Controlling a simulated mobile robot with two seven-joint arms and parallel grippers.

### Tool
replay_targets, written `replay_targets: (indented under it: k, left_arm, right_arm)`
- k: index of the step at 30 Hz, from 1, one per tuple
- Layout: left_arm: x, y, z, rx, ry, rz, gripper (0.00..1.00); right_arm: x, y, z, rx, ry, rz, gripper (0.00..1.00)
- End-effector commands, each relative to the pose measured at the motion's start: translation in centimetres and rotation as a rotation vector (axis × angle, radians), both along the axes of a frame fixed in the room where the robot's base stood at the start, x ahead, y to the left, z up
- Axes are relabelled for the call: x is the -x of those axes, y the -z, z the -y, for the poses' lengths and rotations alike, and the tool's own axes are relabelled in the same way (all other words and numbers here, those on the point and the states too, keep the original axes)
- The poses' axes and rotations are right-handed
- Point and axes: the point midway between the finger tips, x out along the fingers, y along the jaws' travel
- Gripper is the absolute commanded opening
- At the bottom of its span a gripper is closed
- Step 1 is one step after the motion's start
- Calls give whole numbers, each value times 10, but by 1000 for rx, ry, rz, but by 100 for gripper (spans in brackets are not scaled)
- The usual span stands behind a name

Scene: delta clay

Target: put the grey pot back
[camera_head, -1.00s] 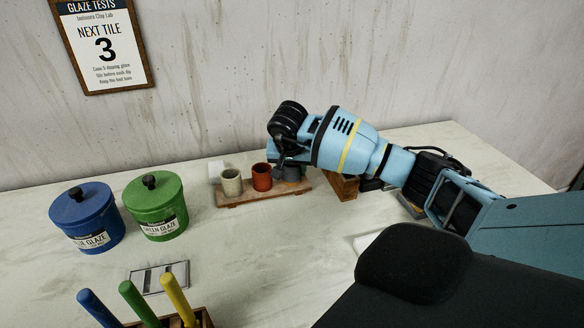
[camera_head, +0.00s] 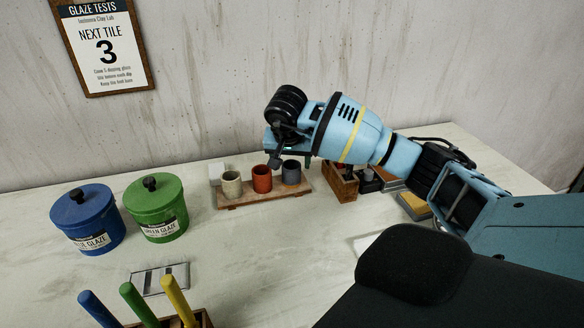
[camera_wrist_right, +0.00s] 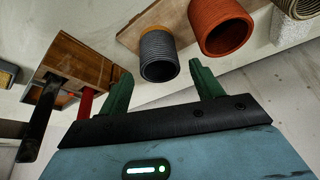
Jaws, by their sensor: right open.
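The grey pot (camera_head: 291,174) stands upright on the right end of a low wooden board (camera_head: 240,203), beside a red-orange pot (camera_head: 262,180). It also shows in the right wrist view (camera_wrist_right: 159,58), its ribbed side and open mouth clear. My right gripper (camera_head: 290,157) is above the grey pot, open and empty. In the right wrist view its two green fingers (camera_wrist_right: 162,72) are spread, with the grey pot seen in the gap beyond them, apart from both. My left gripper is out of view.
A cream pot (camera_head: 231,184) and a white block (camera_head: 216,171) are at the board's left. A wooden box (camera_head: 340,185) with tools stands right of the board. Blue (camera_head: 88,220) and green (camera_head: 157,210) lidded glaze buckets stand at left. The table's middle is clear.

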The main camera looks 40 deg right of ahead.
Motion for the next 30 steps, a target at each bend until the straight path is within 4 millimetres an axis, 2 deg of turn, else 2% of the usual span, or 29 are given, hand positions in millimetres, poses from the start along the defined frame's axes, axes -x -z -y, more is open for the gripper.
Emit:
replay_targets:
  k: [1, 6, 12, 20, 30]
  left_arm:
    - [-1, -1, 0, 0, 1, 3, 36]
    - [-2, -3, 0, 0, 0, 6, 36]
    - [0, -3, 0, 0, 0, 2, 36]
    - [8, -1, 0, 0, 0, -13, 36]
    - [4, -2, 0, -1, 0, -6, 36]
  right_arm:
    - [2, -12, -3, 1, -2, 4, 65]
    - [10, -40, -12, 1, -2, 3, 65]
    - [16, -60, -19, 0, -1, 0, 65]
    - [17, -64, -21, 0, 1, -2, 65]
    - [17, -64, -21, 0, -1, -2, 65]
